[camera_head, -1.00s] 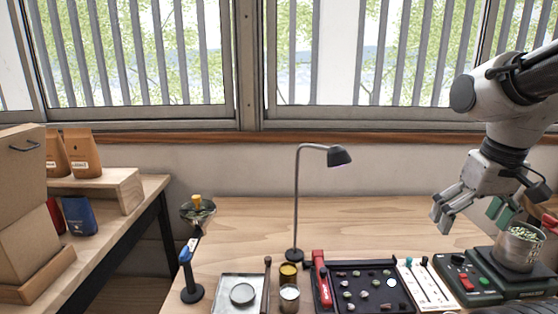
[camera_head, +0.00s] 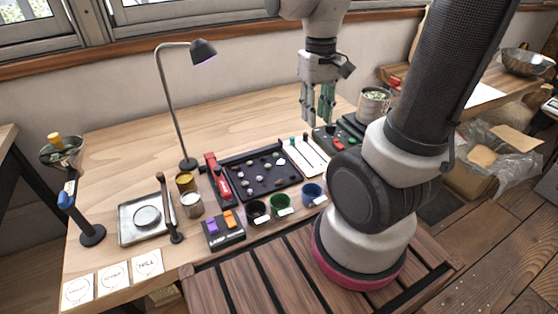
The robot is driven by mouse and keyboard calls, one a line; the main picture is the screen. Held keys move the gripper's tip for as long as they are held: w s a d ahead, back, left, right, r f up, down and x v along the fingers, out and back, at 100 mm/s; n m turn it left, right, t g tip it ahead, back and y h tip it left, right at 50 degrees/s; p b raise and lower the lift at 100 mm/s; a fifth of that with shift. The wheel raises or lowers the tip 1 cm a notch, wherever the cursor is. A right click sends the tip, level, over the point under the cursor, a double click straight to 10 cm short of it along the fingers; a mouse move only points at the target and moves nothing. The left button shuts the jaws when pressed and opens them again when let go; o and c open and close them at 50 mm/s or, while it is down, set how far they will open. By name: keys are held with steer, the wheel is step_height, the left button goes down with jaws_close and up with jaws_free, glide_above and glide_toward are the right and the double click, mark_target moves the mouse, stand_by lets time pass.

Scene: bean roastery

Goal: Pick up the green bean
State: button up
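A dark sorting tray (camera_head: 283,189) on the table holds several small beans in grey, brown and pale tones. They are too small for me to tell surely which one is green. A metal canister (camera_head: 372,107) behind and to the right is filled with greenish beans (camera_head: 376,95). My gripper (camera_head: 316,118) hangs pointing down above the back of the table, between the tray and the canister in the picture. Its fingers, with green parts, stand apart with nothing visible between them.
Black, green and blue cups (camera_head: 313,193) line the table's front edge. A red tool (camera_head: 216,177), two tins (camera_head: 191,204), a desk lamp (camera_head: 187,118) and a metal tray (camera_head: 129,229) stand left. The back left tabletop is clear.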

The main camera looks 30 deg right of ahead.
steer(key=w+a+f+m+g, duration=0.1)
steer(key=w+f+m, duration=0.35)
steer(key=f, duration=0.35)
steer(key=w+f+m+g, duration=0.1)
steer(key=w+f+m, duration=0.35)
steer(key=f, duration=0.25)
steer(key=m+t, duration=0.3)
steer(key=m, duration=0.5)
glide_above(281, 160)
steer(key=shift+s+d+f, duration=0.1)
steer(key=shift+f, duration=0.7)
steer(key=shift+f+m, duration=0.2)
steer(key=shift+m, duration=0.1)
step_height(281, 160, down, 7)
steer(key=shift+f, duration=0.2)
steer(key=c, duration=0.4)
